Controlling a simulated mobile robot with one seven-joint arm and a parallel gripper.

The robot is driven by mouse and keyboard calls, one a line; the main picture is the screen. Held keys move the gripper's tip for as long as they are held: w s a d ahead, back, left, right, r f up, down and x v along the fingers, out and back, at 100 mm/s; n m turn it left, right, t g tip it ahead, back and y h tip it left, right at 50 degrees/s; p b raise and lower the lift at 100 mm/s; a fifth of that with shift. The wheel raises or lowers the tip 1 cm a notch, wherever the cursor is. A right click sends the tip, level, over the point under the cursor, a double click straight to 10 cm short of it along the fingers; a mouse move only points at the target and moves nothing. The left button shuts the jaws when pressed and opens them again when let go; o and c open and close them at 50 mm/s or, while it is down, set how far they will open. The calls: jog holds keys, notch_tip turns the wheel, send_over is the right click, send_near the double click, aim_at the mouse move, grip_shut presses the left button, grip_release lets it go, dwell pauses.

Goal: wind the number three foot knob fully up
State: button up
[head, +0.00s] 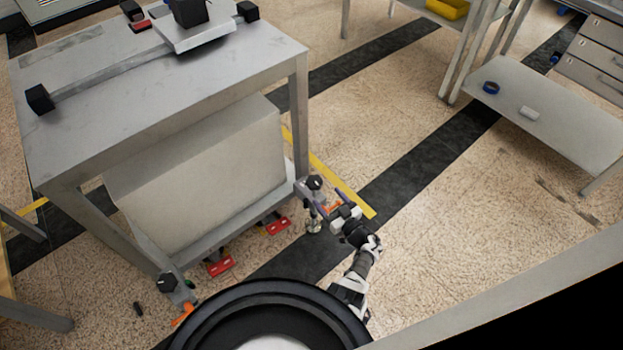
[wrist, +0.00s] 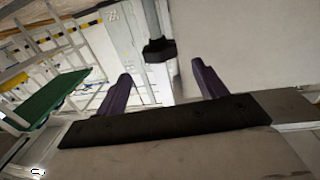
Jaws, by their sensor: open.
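A grey gantry table (head: 160,100) stands at the left in the head view. A black foot knob (head: 314,183) tops a foot post at its near right corner. My gripper (head: 322,207) is low beside that post. In the wrist view a black knob (wrist: 160,50) on a pale post shows between and beyond the two purple fingers of my gripper (wrist: 160,72). The fingers are apart, with nothing held. A second black foot knob (head: 167,282) is at the near left corner. I can read no number on either knob.
Red pedals or clamps (head: 221,266) lie under the table's near edge. A grey box (head: 200,155) fills the space below the tabletop. A low shelf (head: 550,115) is at the right. The floor between is clear, with black stripes and a yellow line (head: 345,185).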

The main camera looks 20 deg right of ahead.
jog(key=b+x, duration=0.4)
jog(key=x, duration=0.5)
jog(key=shift+w+a+f, duration=0.15)
jog(key=shift+w+a, duration=0.05)
jog(key=shift+w, duration=0.2)
jog(key=shift+w+a, duration=0.1)
jog(key=shift+w, duration=0.4)
jog(key=c, duration=1)
jog(key=shift+n+y+b, duration=0.4)
jog(key=shift+y+b, duration=0.2)
jog(key=shift+b, duration=0.1)
